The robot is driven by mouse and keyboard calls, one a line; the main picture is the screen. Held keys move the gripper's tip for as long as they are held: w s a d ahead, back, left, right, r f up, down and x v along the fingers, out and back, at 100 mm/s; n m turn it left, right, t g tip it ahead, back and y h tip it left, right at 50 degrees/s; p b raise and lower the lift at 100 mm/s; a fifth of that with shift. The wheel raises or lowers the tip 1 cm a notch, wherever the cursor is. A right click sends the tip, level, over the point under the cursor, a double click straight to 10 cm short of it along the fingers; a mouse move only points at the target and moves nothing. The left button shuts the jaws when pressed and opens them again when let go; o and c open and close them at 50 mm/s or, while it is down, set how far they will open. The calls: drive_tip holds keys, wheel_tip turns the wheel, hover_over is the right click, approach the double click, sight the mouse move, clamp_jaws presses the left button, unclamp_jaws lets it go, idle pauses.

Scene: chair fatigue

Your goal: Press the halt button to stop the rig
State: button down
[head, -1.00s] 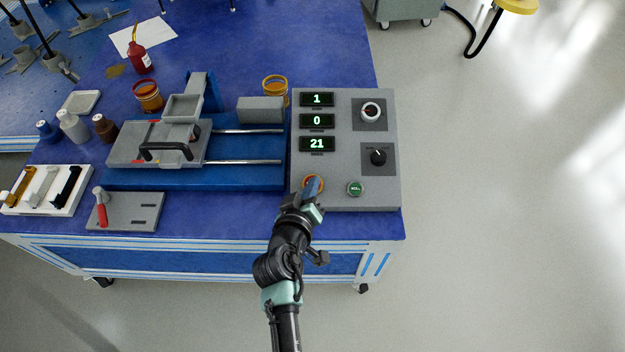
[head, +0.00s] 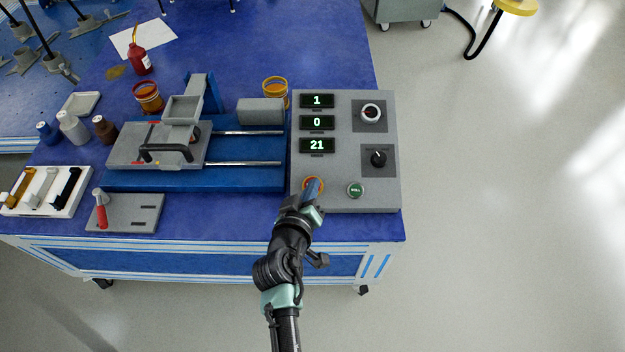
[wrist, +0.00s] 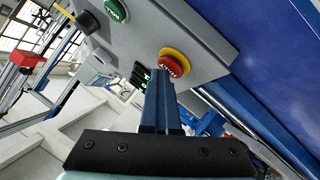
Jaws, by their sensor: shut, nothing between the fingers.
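The halt button is a red mushroom button (wrist: 171,66) on a yellow ring, on the grey control panel (head: 340,170). In the head view its yellow-orange ring (head: 320,183) shows around my fingertips, which cover most of it. My gripper (head: 312,186) is shut and empty, with its tips over the button. In the wrist view the shut blue fingers (wrist: 160,100) point at the button and their tips overlap its lower left edge. I cannot tell if they touch it. The green RUN button (head: 355,190) sits to its right.
Three lit displays read 1, 0 and 21 (head: 317,146). Two knobs (head: 378,158) sit on the panel's right side. The blue rig with rails (head: 245,175) stands left of the panel. A grey plate with a red-handled lever (head: 125,212) lies at the front left.

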drive_tip(key=r+p, duration=0.1)
drive_tip(key=s+r+p, duration=0.1)
drive_tip(key=r+p, duration=0.1)
drive_tip(key=s+r+p, duration=0.1)
drive_tip(key=r+p, duration=0.1)
drive_tip(key=shift+s, duration=0.15)
idle(0.8)
drive_tip(key=w+r+m+t, duration=0.2)
drive_tip(key=w+r+t, duration=0.1)
drive_tip(key=r, duration=1.3)
drive_tip(key=w+r+m+t, duration=0.2)
drive_tip(key=r+t, duration=0.1)
drive_tip(key=r, duration=1.3)
drive_tip(key=s+r+t+y, duration=0.1)
drive_tip(key=s+r+t, duration=0.2)
drive_tip(key=s+r, duration=0.55)
drive_tip(key=s+r+t+y+p, duration=0.1)
drive_tip(key=s+r+t, duration=0.25)
drive_tip(key=r, duration=0.95)
drive_tip(key=s+r+t+y, duration=0.1)
drive_tip(key=s+r+t, duration=0.1)
drive_tip(key=s+r, duration=0.7)
drive_tip(key=w+r+p, duration=0.2)
drive_tip(key=r+p, duration=1.3)
drive_tip(key=w+r+p, duration=0.1)
drive_tip(key=r+p, duration=1.4)
drive_tip(key=r, duration=0.1)
drive_tip(key=shift+w+r+m, duration=0.25)
drive_tip(key=shift+w+m, duration=0.05)
drive_tip(key=shift+w, duration=0.05)
